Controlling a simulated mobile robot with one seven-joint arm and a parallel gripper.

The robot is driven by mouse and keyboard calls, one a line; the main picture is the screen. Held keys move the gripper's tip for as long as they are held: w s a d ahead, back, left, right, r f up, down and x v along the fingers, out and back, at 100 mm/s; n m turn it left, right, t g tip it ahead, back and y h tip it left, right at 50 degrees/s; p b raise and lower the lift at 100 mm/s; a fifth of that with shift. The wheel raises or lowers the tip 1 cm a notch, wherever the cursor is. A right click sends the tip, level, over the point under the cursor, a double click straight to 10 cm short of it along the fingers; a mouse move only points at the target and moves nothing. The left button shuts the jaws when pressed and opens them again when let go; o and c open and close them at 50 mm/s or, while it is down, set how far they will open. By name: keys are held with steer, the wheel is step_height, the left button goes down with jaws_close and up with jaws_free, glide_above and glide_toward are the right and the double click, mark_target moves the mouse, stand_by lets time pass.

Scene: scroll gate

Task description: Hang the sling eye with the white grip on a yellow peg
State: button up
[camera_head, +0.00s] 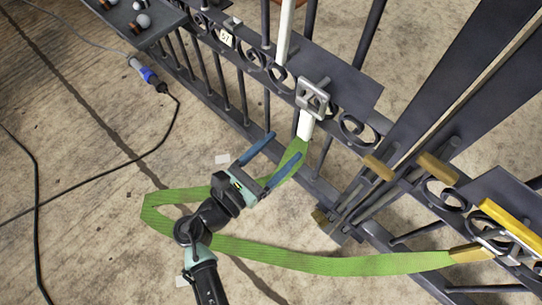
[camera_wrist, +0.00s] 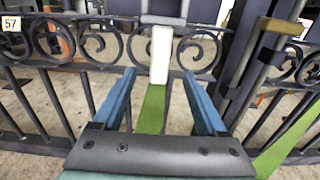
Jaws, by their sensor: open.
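The sling eye (camera_head: 313,96) is a grey metal frame at the gate's ornamental rail, with a white grip (camera_head: 305,125) below it. The grip stands upright in the wrist view (camera_wrist: 160,55), beyond my fingertips. I cannot tell what holds the eye up. A green strap (camera_head: 340,262) runs from the grip past my gripper, folds on the left and goes right to an ochre-gripped end (camera_head: 470,255). That end's metal eye is by a yellow peg (camera_head: 510,225) at the right. My gripper (camera_head: 286,146) is open and empty, its blue fingers either side of the strap line, short of the grip.
The dark iron gate (camera_head: 243,100) crosses the view, with scrolls and bars. Ochre blocks (camera_head: 437,167) sit by the gate posts. A white bar (camera_head: 285,30) rises behind the rail. A blue plug (camera_head: 147,74) and black cables lie on the concrete floor at left, mostly open.

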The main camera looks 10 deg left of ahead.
mark_target(304, 123)
steer(key=shift+b+x, duration=0.7)
steer(key=shift+x, duration=3.5)
jaws_close()
steer(key=shift+r+p, duration=0.85)
steer(key=shift+p, duration=0.2)
steer(key=p+v, duration=0.2)
steer(key=v, duration=0.5)
steer(key=shift+p, duration=0.4)
